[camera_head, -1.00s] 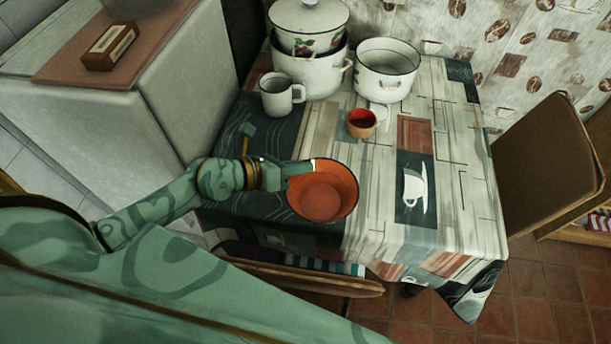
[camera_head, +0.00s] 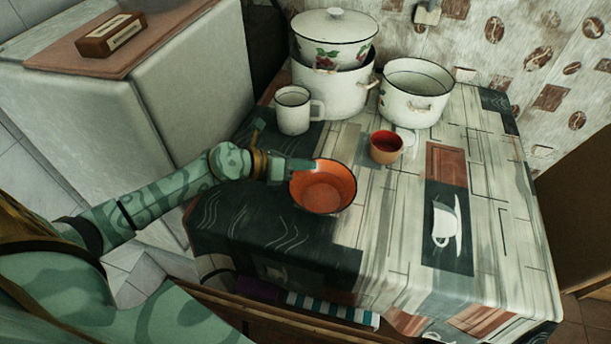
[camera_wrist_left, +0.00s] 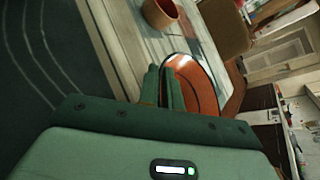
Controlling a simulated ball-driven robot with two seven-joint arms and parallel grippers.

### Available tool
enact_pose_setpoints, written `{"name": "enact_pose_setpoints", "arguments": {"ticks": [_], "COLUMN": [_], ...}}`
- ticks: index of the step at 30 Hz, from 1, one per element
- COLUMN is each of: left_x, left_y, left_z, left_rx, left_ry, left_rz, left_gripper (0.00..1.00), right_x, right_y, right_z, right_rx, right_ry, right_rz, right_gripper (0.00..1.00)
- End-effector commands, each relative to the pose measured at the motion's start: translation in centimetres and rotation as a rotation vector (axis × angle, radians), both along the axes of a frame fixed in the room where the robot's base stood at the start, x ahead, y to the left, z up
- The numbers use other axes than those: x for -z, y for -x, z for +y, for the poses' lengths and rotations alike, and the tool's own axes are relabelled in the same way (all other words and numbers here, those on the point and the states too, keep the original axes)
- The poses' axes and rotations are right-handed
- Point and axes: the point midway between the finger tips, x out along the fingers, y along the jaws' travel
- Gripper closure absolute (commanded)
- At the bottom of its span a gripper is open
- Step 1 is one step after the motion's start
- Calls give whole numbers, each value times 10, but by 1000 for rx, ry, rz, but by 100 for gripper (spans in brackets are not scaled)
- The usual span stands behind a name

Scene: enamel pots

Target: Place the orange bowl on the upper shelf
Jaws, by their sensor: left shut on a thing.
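The orange bowl (camera_head: 322,188) has a dark rim and is at the left front part of the table in the head view. My left gripper (camera_head: 304,166) is shut on the bowl's rim on its left far side. In the left wrist view the gripper's fingers (camera_wrist_left: 163,88) pinch the rim of the bowl (camera_wrist_left: 196,85), which looks tilted there. I cannot tell whether the bowl touches the tablecloth. My right gripper is not in view. No upper shelf can be clearly made out.
A small red-and-tan cup (camera_head: 386,147), a white mug (camera_head: 294,111), an open white pot (camera_head: 414,95) and stacked lidded pots (camera_head: 333,60) stand at the back of the table (camera_head: 400,255). A grey cabinet (camera_head: 190,90) with a small box (camera_head: 112,36) on top is at left. The table's front right is clear.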

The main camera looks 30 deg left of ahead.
Motion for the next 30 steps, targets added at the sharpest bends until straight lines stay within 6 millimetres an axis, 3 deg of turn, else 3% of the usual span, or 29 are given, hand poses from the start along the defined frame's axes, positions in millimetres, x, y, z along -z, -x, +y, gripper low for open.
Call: {"name": "enact_pose_setpoints", "arguments": {"ticks": [1,5,16,19,30], "left_x": [18,35,35,35,29], "left_y": [0,1,1,1,3], "left_z": [-1,-1,-1,-1,1], "left_rx": [-1,-1,1,0,-1], "left_ry": [4,4,2,1,0], "left_rz": [9,7,3,3,3], "left_gripper": [100,100,100,73,73], "right_x": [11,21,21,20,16], "right_y": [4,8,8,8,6], "right_z": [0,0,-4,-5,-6], "right_rx": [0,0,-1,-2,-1], "right_ry": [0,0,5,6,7], "right_rz": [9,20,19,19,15], "right_gripper": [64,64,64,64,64]}}
